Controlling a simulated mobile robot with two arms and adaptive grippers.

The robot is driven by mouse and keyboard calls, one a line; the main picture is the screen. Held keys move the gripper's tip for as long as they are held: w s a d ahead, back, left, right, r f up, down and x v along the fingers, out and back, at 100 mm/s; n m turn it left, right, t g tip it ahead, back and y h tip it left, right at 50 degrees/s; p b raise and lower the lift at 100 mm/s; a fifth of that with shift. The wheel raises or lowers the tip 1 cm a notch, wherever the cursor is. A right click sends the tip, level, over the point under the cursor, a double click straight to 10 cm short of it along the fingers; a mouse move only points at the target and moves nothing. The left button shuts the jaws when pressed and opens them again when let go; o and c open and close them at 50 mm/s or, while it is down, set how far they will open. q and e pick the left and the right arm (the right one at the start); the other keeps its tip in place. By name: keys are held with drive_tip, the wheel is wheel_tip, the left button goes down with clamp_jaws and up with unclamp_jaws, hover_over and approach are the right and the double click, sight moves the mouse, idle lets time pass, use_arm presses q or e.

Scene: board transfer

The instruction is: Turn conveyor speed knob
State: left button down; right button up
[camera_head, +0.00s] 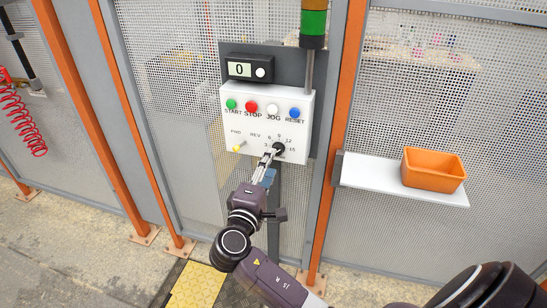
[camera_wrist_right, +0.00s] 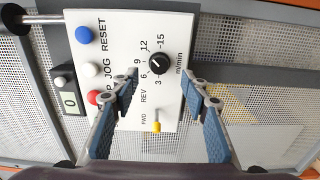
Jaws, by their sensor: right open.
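The black speed knob (camera_head: 279,148) sits at the lower right of the white control panel (camera_head: 240,121), inside a printed speed scale. In the right wrist view the knob (camera_wrist_right: 159,63) has a white pointer mark and the scale reads 3 to 15 m/min around it. My right gripper (camera_head: 270,154) is at the panel face by the knob. Its open fingers (camera_wrist_right: 160,77) show on either side just below the knob in the wrist view, with gaps between them and it. I cannot tell whether the fingertips touch the panel. My left gripper is not in view.
The green START (camera_head: 231,104), red STOP (camera_head: 252,106), white JOG (camera_head: 272,109) and blue RESET (camera_head: 295,113) buttons sit above. A yellow FWD/REV switch (camera_head: 239,147) is left of the knob. The display (camera_head: 240,69) reads 0. An orange bin (camera_head: 433,169) stands on a shelf at right.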

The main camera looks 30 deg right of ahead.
drive_tip(key=v, duration=0.7)
idle(0.3)
